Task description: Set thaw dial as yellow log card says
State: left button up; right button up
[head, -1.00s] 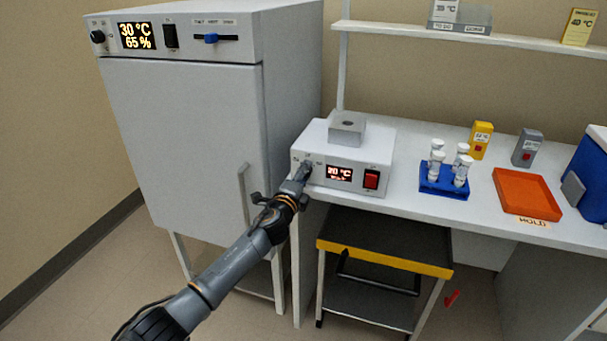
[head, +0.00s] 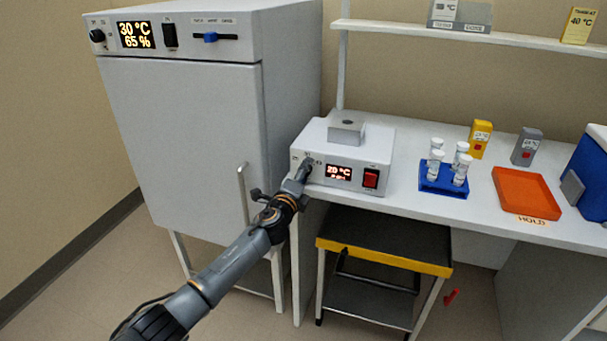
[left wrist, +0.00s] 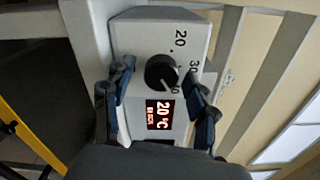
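The yellow log card (head: 580,25) stands on the shelf at the upper right and reads 40 °C under a small heading. The thaw unit (head: 352,155) is a white box on the bench. Its lit display (head: 339,172) reads 20 °C, as does the display in the left wrist view (left wrist: 159,114). The black thaw dial (left wrist: 161,72) has scale marks 20, 30 and a partly hidden last number. A pale line on it points to the lower right. My left gripper (head: 306,166) is at the dial; its fingers (left wrist: 158,72) stand apart on either side, with visible gaps. My right gripper is out of view.
A tall incubator (head: 185,140) stands left of the bench. A red switch (head: 371,178) is right of the display.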

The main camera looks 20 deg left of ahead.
pick_arm(q)
jog(key=shift+s, duration=0.1)
jog(key=s, duration=1.1)
jog(key=shift+s+a, duration=0.2)
jog(key=shift+s, duration=0.2)
jog(key=shift+f, duration=0.1)
